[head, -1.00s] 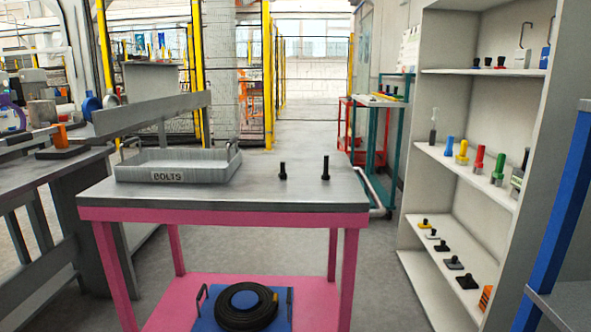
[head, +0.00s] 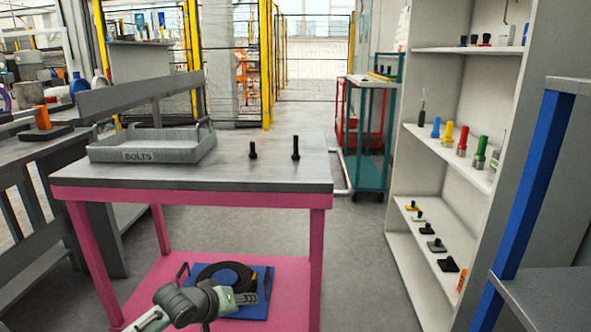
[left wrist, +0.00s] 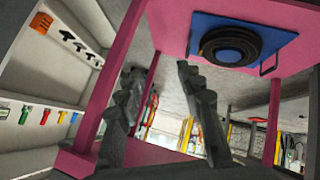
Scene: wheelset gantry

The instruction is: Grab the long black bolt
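Two black bolts stand upright on the grey top of the pink table (head: 240,176). The right one (head: 295,147) looks a little taller than the left one (head: 252,149), and there is a gap between them. My left gripper (head: 246,298) is low in front of the table, below the tabletop and well away from both bolts. In the left wrist view its two fingers (left wrist: 158,75) are spread apart with nothing between them. That view shows no bolt. My right gripper is not in view.
A grey tray (head: 190,151) marked BOLTS sits on the table's left. A coiled black hose on a blue plate (head: 254,308) lies on the lower pink shelf. A shelf unit (head: 408,250) with small parts stands at right. The tabletop around the bolts is clear.

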